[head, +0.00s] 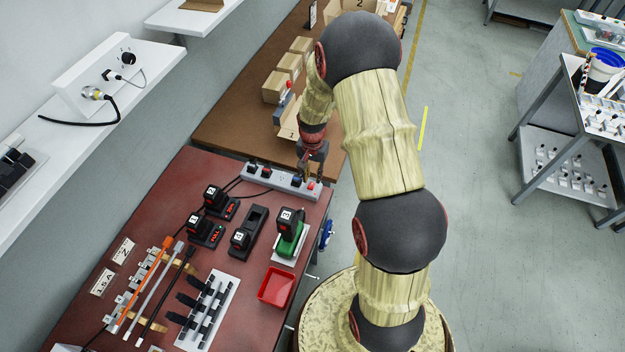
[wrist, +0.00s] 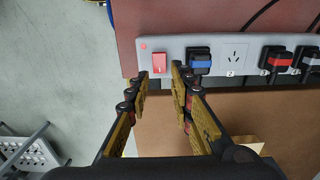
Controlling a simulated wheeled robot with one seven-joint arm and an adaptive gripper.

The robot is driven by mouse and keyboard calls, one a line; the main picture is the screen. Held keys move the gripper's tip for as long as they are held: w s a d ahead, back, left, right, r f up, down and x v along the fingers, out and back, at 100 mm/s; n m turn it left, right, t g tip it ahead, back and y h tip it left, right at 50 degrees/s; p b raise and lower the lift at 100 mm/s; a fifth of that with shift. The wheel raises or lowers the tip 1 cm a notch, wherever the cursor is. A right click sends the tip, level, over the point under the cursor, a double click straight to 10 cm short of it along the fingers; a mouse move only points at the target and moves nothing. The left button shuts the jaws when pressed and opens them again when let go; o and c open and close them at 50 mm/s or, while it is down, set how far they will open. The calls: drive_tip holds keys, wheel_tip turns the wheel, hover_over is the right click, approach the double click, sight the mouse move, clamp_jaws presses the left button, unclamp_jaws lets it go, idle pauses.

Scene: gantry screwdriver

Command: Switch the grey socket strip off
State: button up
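The grey socket strip (head: 283,182) lies along the far edge of the red table. In the wrist view the strip (wrist: 228,42) has a red rocker switch (wrist: 159,64) at its left end and a small bright red lamp (wrist: 143,45) beside it. A blue-marked plug (wrist: 200,61) and red-marked plugs sit in its sockets; the socket marked 2 is empty. My gripper (wrist: 160,74) is open and empty, its fingertips either side of the switch in the picture. I cannot tell whether they touch the strip. In the head view my gripper (head: 313,170) is over the strip's right end.
Black chargers (head: 206,230) and a green-based charger (head: 290,228) stand in front of the strip. A red bin (head: 277,287) is nearer. Cardboard boxes (head: 275,88) stand on the brown table behind. Cables run left from the strip.

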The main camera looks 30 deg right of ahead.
sight(311, 185)
drive_tip(key=shift+f, duration=1.15)
drive_tip(key=shift+c, duration=1)
drive_tip(key=c, duration=0.4)
